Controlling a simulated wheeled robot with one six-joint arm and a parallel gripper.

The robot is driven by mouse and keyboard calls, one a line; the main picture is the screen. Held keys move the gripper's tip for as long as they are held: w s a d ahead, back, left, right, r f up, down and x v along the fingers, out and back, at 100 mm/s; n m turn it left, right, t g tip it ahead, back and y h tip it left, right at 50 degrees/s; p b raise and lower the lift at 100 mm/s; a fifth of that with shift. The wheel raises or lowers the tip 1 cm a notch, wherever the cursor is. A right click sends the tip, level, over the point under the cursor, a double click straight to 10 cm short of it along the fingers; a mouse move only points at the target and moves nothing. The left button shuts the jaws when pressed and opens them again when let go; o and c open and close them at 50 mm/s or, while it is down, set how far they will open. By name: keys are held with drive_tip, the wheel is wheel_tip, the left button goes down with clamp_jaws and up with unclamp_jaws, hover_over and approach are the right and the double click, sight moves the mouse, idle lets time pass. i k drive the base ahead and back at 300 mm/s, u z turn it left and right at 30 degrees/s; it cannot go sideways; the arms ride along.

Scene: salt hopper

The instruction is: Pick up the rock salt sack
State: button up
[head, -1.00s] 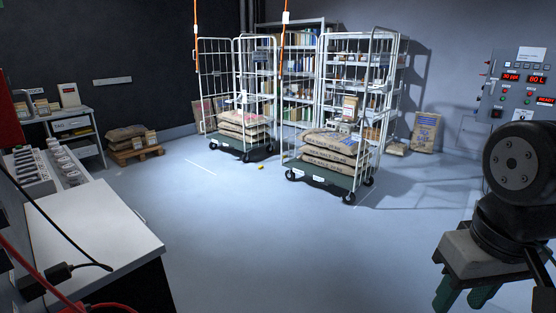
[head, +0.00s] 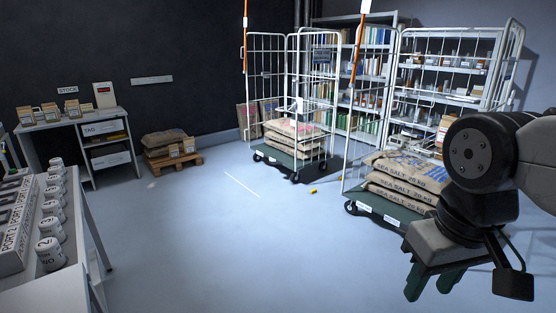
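I cannot read "rock salt" on any sack. Sacks lie stacked on the left roll cage (head: 283,161); the top one (head: 292,128) is pale with a reddish print. The right roll cage (head: 375,205) holds a stack of sacks; the lower ones (head: 400,185) read "SEA SALT 20 KG". The top sack (head: 400,165) there has blue print and is partly hidden by my arm. A brown sack (head: 164,138) lies on a low wooden pallet (head: 172,161) by the dark wall. My gripper (head: 434,287), with green fingers, is at the lower right, open and empty, in front of the right cage.
A bench (head: 60,290) with numbered white pots and a port block stands close at the left. A small table (head: 85,125) with boxes stands behind it. Shelving (head: 355,80) is at the back. A small yellow item (head: 312,191) lies on the floor. The middle floor is clear.

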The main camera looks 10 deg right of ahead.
sight(446, 120)
drive_tip(key=i, duration=2.2)
drive_tip(key=z, duration=0.8)
drive_tip(key=i, duration=2.05)
drive_tip(key=z, duration=1.25)
drive_tip(key=i, duration=1)
drive_tip(key=z, duration=0.35)
